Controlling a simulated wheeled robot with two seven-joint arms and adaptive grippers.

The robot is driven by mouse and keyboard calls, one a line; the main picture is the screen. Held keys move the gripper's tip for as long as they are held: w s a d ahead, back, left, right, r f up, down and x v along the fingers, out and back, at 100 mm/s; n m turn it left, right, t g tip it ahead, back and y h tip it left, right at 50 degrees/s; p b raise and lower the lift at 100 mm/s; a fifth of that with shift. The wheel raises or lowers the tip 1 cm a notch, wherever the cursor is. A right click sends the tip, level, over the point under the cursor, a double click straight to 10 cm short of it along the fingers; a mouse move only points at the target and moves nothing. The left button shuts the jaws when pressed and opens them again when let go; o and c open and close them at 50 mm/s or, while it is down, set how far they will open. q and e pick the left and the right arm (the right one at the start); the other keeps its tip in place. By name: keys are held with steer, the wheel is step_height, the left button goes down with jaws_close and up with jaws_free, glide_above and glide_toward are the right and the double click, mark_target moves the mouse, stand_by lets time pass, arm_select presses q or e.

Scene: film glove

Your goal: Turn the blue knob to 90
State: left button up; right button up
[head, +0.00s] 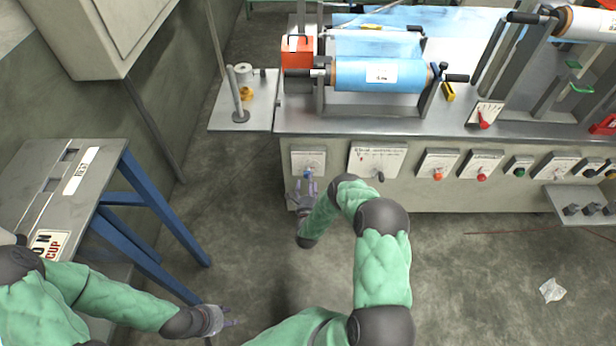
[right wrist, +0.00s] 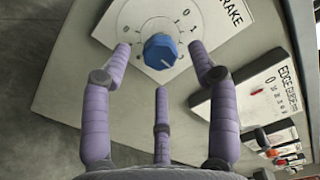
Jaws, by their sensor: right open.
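The blue knob (head: 308,173) sits on a white label plate (head: 309,161) at the left end of the machine's front panel. In the right wrist view the blue knob (right wrist: 161,50) shows a white pointer line on its face, and the plate (right wrist: 205,22) reads "BRAKE" with 0 and 1 marks. My right gripper (head: 305,189) is open in front of the knob. Its purple fingers (right wrist: 160,75) stand around the knob, with gaps still visible between them and it. My left gripper (head: 228,321) is low at the bottom left, away from the machine, with its fingers apart and empty.
More plates with knobs run along the panel to the right, including the edge guide plate (right wrist: 268,95). A blue film roll (head: 350,76) lies on top. A blue-legged table (head: 60,180) stands at left. The floor (head: 480,270) before the machine is mostly clear.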

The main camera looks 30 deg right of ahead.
steer(key=v, duration=0.7)
steer(key=shift+s, duration=0.1)
steer(key=s+a+n+g+y+p, duration=0.2)
steer(key=a+n+g+y+p, duration=0.3)
steer(key=a+n+y, duration=0.55)
steer(key=s+a+r+n+g+y, duration=0.1)
steer(key=s+a+r+n+g, duration=0.2)
steer(key=s, duration=0.4)
steer(key=s+a+r+n+g+y+p, duration=0.1)
steer(key=s+a+r+n+g, duration=0.2)
steer(key=s+a+n, duration=0.2)
steer(key=s+a+r+n+g+y+p, duration=0.1)
steer(key=s+a+r+n+g, duration=0.2)
steer(key=s+n, duration=0.3)
steer(key=s+a, duration=0.1)
steer(key=s, duration=0.3)
steer(key=shift+s+a+g, duration=0.2)
steer(key=shift+s+g, duration=0.1)
steer(key=shift+g, duration=0.1)
steer(key=shift+f, duration=0.1)
steer(key=c, duration=0.3)
steer(key=shift+d, duration=0.15)
steer(key=shift+c, duration=0.6)
